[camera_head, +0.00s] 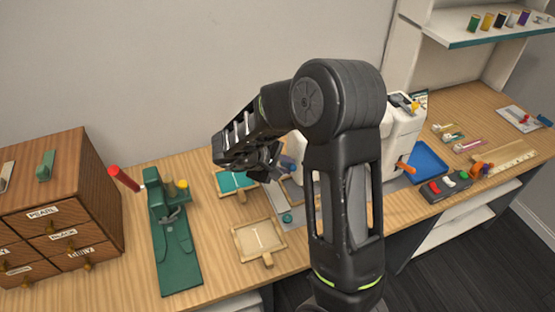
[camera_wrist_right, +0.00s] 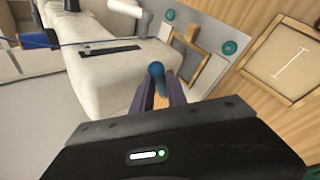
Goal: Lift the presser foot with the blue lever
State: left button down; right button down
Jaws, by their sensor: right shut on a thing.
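The white sewing machine (camera_head: 402,132) stands on the bench, largely hidden behind my right arm. Its pale body (camera_wrist_right: 105,85) fills the left of the right wrist view. My right gripper (camera_head: 272,166) is at the machine's left end. In the wrist view, the right gripper's fingers (camera_wrist_right: 158,95) are shut on the blue lever (camera_wrist_right: 156,70), whose round knob shows between the fingertips. I cannot make out the presser foot in either view. My left gripper is not in view.
A green press (camera_head: 178,245) and a wooden drawer cabinet (camera_head: 65,205) stand at the left. A wooden frame with cream cloth (camera_head: 246,237) lies near the front edge. A blue tray (camera_head: 428,163) and a switch box (camera_head: 446,186) are at the right.

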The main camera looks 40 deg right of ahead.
dwell(0.3)
jog(key=c, duration=1.3)
grip_release()
jog(key=shift+w, duration=0.1)
